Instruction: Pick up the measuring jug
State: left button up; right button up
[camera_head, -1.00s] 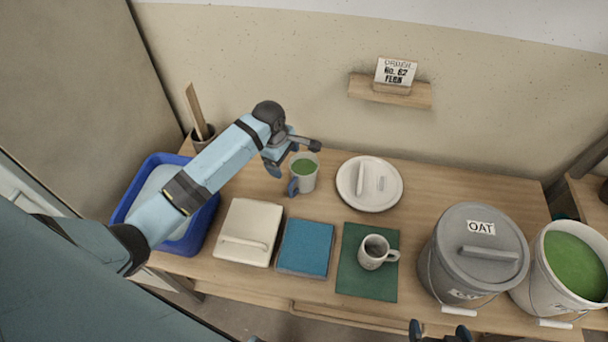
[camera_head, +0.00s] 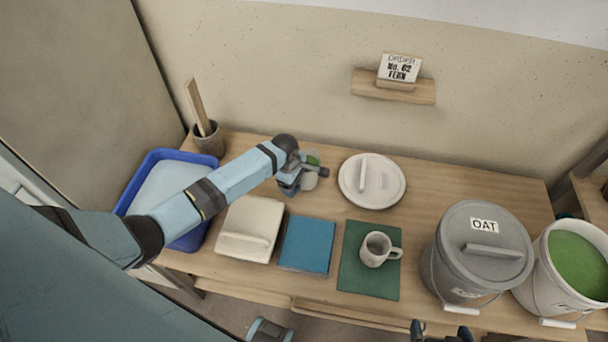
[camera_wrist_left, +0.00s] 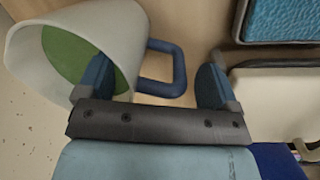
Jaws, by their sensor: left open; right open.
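The measuring jug (camera_head: 309,181) is pale, with green liquid inside and a blue handle. It stands at the back of the table, partly hidden by my left gripper (camera_head: 304,180) in the head view. In the left wrist view the jug (camera_wrist_left: 125,20) is at the upper left. Its blue handle (camera_wrist_left: 179,72) lies between the fingers of my open left gripper (camera_wrist_left: 157,82). One finger overlaps the jug's body; I cannot tell whether it touches. My right gripper (camera_head: 440,332) is open and empty at the bottom edge of the head view.
A round lid (camera_head: 389,190) lies right of the jug. A grey mug (camera_head: 376,253) stands on a green mat (camera_head: 362,284). A blue pad (camera_head: 307,246), a white lid (camera_head: 252,222), a blue tub (camera_head: 133,202), a lidded OAT bucket (camera_head: 462,268) and an open green-filled bucket (camera_head: 548,290) are around.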

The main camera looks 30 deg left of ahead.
pick_arm(q)
jog(key=c, duration=1.5)
jog(key=shift+r, duration=0.2)
jog(key=shift+c, duration=0.2)
notch_tip(320, 180, up, 20)
jog(key=p, duration=0.1)
jog(key=shift+f, duration=0.25)
